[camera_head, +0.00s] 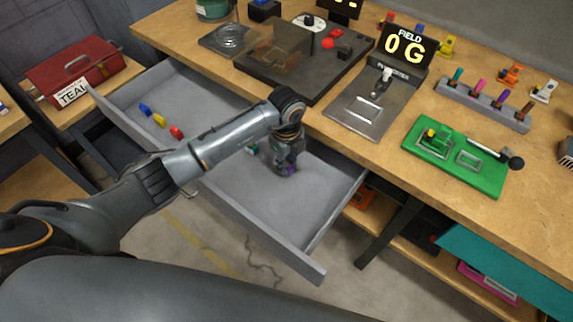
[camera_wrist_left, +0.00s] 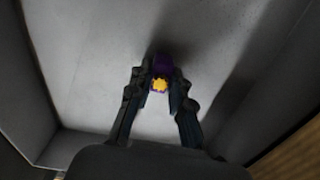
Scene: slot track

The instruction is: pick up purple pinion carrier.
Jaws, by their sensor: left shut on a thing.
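The purple pinion carrier (camera_wrist_left: 162,64) is a small purple block with a yellow toothed gear on its near side. In the left wrist view it sits between the fingertips of my left gripper (camera_wrist_left: 158,85), which is shut on it. In the head view my left gripper (camera_head: 286,168) points down into the open grey drawer (camera_head: 230,190), in its right part. A bit of the purple carrier (camera_head: 291,171) shows at the fingertips; the rest is hidden by the fingers. Whether it touches the drawer floor is hard to tell. My right gripper is not in view.
Blue, yellow and red pieces (camera_head: 160,120) lie in the drawer's left part. A teal piece (camera_head: 252,149) lies partly behind my arm. The drawer walls surround the gripper, with the workbench edge (camera_head: 340,135) close behind. A green board (camera_head: 457,160) stands on the bench.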

